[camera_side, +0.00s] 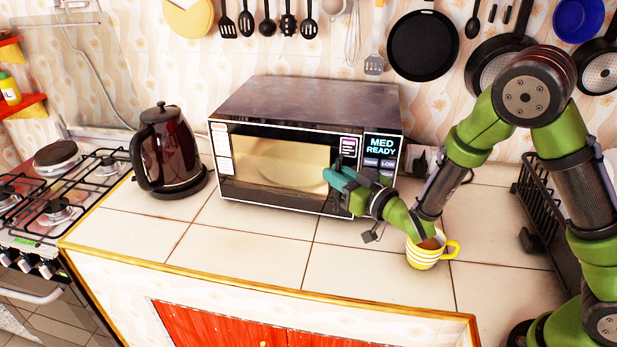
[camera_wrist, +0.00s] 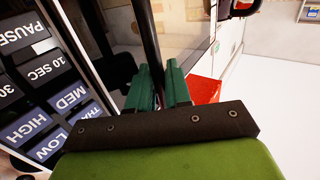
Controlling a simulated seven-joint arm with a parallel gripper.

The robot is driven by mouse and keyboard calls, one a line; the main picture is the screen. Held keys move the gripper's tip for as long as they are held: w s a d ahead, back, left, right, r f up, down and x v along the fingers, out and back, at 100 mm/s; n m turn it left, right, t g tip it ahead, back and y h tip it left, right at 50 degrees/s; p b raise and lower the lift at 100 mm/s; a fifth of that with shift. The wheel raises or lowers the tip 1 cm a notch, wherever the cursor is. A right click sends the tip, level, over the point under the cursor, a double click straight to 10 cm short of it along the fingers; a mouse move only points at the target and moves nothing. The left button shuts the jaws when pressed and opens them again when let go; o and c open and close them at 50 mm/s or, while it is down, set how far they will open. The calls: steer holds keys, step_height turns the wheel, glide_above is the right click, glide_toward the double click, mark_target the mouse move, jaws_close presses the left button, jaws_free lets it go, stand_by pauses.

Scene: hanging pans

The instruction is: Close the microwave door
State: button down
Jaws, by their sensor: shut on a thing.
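The microwave (camera_side: 310,102) stands on the tiled counter, with a lit panel reading "MED READY" at its right. Its door (camera_side: 265,165), with a glass window, looks closed or nearly closed in the side view; any small gap at its right edge is hidden by my gripper. My gripper (camera_side: 343,178) is at the right side of the door. In the wrist view, the green fingers (camera_wrist: 158,82) are shut on the dark upright door handle (camera_wrist: 147,35). The control buttons (camera_wrist: 60,98) lie to the left of the handle there, and the door glass (camera_wrist: 190,35) to the right.
A yellow striped cup (camera_side: 422,257) stands under my forearm, close to it. A dark red kettle (camera_side: 168,150) is left of the microwave. A dish rack (camera_side: 545,215) stands at the right. The counter before the microwave is clear. Pans and utensils hang above.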

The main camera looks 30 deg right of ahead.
steer(key=shift+w+d, duration=0.7)
steer(key=shift+d, duration=0.2)
steer(key=shift+d, duration=0.15)
steer(key=c, duration=1.3)
jaws_free()
steer(key=shift+s+d, duration=0.1)
steer(key=shift+s, duration=3.75)
steer(key=shift+f, duration=0.1)
